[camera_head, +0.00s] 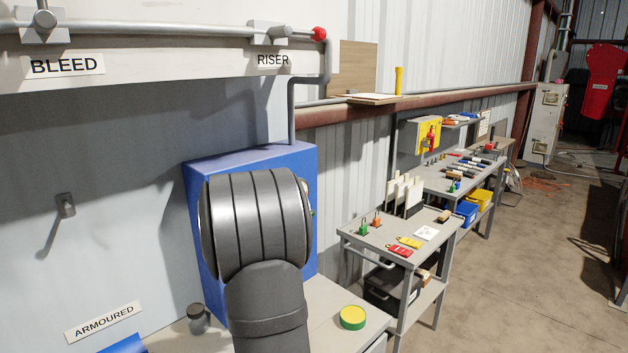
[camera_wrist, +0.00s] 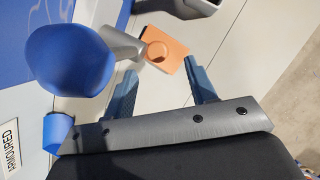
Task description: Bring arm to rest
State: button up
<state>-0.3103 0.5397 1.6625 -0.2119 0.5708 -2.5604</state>
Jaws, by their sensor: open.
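My arm (camera_head: 262,250) stands in the middle of the head view, its dark rounded links in front of a blue panel (camera_head: 205,190). My gripper is hidden there. In the wrist view my gripper (camera_wrist: 160,66) is open, with its two blue-grey fingers spread apart. An orange block with a round knob (camera_wrist: 172,45) shows beyond the fingertips. I see nothing held; whether the block touches a finger is unclear.
A blue rounded thing (camera_wrist: 68,60) with a grey stem is left of the fingers. A yellow-green round tin (camera_head: 352,318) sits on the bench (camera_head: 325,295). Grey carts (camera_head: 345,228) with tools stand at right. A pipe (camera_head: 150,25) crosses above; open floor (camera_head: 520,270) lies right.

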jog(key=x, duration=0.7)
jog(key=shift+s+a+f, duration=0.1)
jog(key=shift+s+a, duration=0.05)
jog(key=shift+a, duration=0.1)
jog(key=s, duration=3.5)
jog(key=shift+s+d, duration=0.15)
jog(key=shift+s, duration=0.15)
